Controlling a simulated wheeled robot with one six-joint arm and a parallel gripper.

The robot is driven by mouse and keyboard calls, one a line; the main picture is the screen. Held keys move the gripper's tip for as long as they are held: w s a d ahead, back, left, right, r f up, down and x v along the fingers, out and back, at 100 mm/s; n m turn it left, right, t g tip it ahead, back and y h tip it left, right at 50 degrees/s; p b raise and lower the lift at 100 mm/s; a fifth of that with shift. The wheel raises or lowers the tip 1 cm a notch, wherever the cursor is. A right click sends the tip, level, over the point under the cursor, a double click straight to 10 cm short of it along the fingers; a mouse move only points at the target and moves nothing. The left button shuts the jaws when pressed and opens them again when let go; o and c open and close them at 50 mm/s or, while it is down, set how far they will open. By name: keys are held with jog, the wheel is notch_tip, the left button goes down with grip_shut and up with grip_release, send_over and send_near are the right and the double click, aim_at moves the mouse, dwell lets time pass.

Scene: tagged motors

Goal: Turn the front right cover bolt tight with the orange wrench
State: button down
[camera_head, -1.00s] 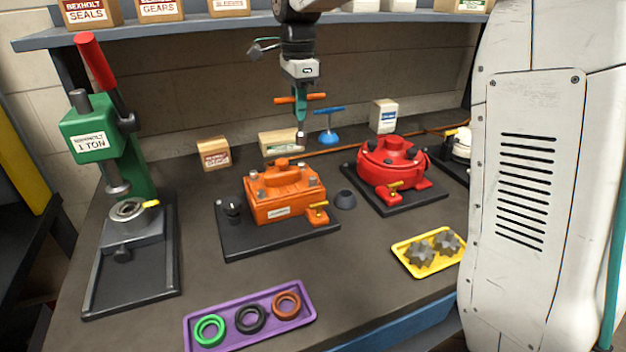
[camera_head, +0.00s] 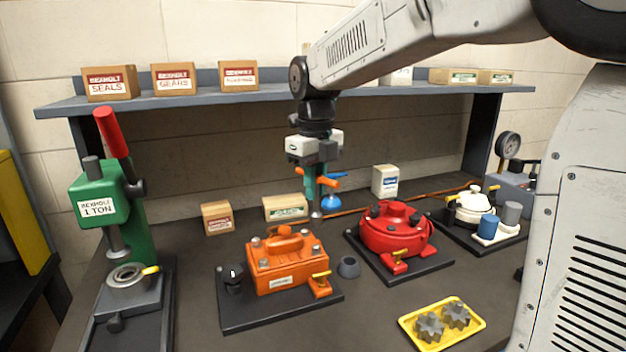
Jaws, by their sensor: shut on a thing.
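My gripper (camera_head: 317,184) hangs down over the back of the bench and is shut on the orange wrench (camera_head: 320,181). The wrench has an orange cross handle and a grey socket end pointing down. It appears upright, behind and above the orange motor (camera_head: 285,277), apart from it. The orange motor sits on a black base plate with grey bolts at the cover corners. The front right cover bolt (camera_head: 317,251) shows below the wrench. Whether it is seated is too small to tell.
A green press (camera_head: 100,198) stands left. The shelf (camera_head: 200,103) runs above the bench.

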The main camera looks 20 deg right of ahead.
aim_at(316, 212)
jog(key=shift+m, duration=0.4)
jog(key=n, duration=0.1)
jog(key=f+n, duration=0.1)
jog(key=n, duration=0.2)
jog(key=shift+f, duration=0.25)
jog(key=n, duration=0.3)
jog(key=shift+f, duration=0.35)
jog(key=n, duration=0.3)
jog(key=shift+f, duration=0.15)
jog(key=n, duration=0.5)
jog(key=shift+s+f, duration=0.1)
jog(key=shift+f, duration=0.15)
jog(key=n, duration=0.6)
jog(key=shift+f, duration=0.35)
jog(key=n, duration=0.6)
jog(key=shift+s+f+n, duration=0.1)
jog(key=shift+f+n, duration=0.2)
jog(key=shift+f, duration=0.05)
jog(key=shift+f, duration=0.15)
